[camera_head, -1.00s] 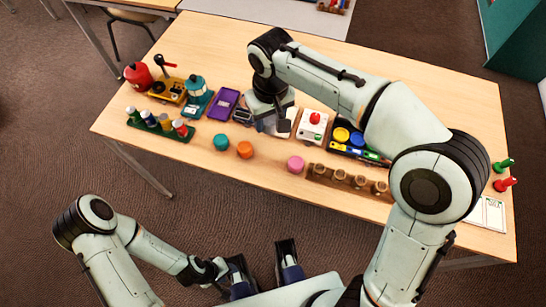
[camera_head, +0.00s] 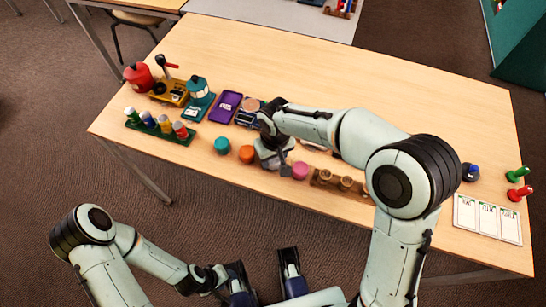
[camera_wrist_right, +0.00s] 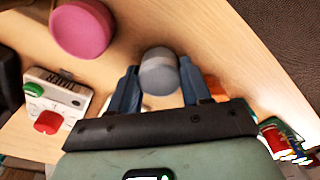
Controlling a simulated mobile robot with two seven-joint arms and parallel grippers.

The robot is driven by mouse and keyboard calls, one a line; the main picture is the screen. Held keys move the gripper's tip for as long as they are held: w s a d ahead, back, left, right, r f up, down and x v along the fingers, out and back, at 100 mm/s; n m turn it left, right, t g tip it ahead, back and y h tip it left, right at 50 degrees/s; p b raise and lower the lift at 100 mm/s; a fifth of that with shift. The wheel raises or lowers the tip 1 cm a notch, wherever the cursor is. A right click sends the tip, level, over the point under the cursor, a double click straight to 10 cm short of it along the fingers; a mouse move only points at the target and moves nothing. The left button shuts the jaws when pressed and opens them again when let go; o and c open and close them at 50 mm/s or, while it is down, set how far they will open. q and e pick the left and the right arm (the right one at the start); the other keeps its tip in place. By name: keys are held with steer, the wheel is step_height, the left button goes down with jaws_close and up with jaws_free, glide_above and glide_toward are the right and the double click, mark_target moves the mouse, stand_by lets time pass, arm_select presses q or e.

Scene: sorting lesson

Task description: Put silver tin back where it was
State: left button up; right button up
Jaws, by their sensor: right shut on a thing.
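The silver tin (camera_wrist_right: 158,74) is a small grey cylinder with a paler end. It sits between the two dark blue fingers of my right gripper (camera_wrist_right: 160,68), which is shut on it. In the head view my right gripper (camera_head: 280,166) is over the front of the table, in the gap between the orange tin (camera_head: 246,154) and the pink tin (camera_head: 300,170). I cannot tell whether the tin touches the table. The teal tin (camera_head: 222,146) stands left of the orange one. My left gripper (camera_head: 265,271) is open and empty, off the table's front edge.
A wooden rack (camera_head: 325,178) stands right of the pink tin, partly behind my right arm. A white box with red and green knobs (camera_wrist_right: 58,98) shows in the wrist view. A purple tray (camera_head: 226,106) and a bottle rack (camera_head: 160,128) are left. The table's back right is clear.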

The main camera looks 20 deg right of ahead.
mark_target(275, 161)
steer(key=shift+f, duration=0.15)
steer(key=o, duration=0.8)
steer(key=shift+f, duration=0.1)
steer(key=shift+c, duration=0.2)
steer(key=o, duration=0.4)
steer(key=r+p, duration=0.1)
steer(key=r, duration=0.7)
steer(key=s+r+p, duration=0.1)
steer(key=r, duration=0.3)
steer(key=shift+d+r+p, duration=0.1)
steer(key=shift+r+p, duration=0.1)
steer(key=shift+p, duration=0.15)
